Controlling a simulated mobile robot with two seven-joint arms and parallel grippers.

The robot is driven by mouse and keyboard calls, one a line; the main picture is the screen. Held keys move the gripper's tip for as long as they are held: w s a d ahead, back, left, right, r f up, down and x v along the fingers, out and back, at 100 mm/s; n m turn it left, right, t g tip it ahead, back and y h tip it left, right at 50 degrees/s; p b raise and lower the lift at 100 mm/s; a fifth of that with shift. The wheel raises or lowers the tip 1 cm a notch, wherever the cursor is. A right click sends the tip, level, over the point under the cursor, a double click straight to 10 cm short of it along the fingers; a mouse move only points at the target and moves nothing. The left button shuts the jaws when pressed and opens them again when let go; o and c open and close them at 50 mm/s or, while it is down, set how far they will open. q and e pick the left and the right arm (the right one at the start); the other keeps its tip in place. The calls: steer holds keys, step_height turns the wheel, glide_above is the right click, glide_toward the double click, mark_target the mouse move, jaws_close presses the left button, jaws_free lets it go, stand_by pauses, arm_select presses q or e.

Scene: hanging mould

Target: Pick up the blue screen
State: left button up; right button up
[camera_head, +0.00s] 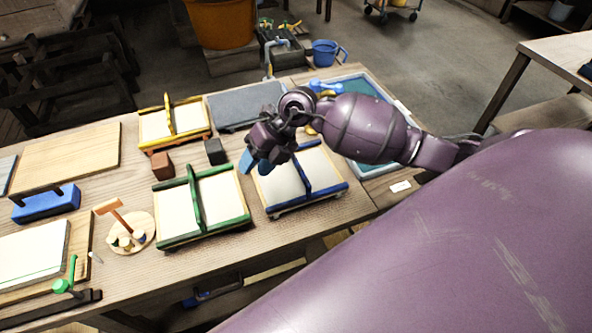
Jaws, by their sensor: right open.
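The blue screen (326,192) is a pale panel in a blue wooden frame with a raised blue bar across its middle. It lies on the workbench near the right of centre. My right gripper (254,164) hangs over its upper left edge, fingers pointing down, open and with nothing seen between them. The gripper and wrist hide part of the screen's far left corner. I cannot tell how high the fingertips are above it. My left gripper is out of view.
A green screen (225,197) lies just left of the blue one, and a yellow screen (158,126) behind it. A dark block (215,151) and a brown block (162,166) sit between. A grey felt pad (240,107) and a blue-rimmed tray (382,85) lie behind.

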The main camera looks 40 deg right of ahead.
mark_target(296, 160)
steer(key=d+h, duration=0.2)
steer(key=d, duration=0.2)
steer(key=w+d+g+h, duration=0.1)
steer(key=d+h, duration=0.1)
steer(key=d, duration=0.2)
steer(key=w+d+m+h, duration=0.1)
steer(key=d+h, duration=0.2)
steer(key=d, duration=0.1)
steer(key=shift+w+r, duration=0.1)
steer(key=shift+w, duration=0.1)
steer(key=shift+d, duration=0.25)
steer(key=shift+a+f, duration=0.1)
steer(key=shift+f, duration=5.25)
jaws_close()
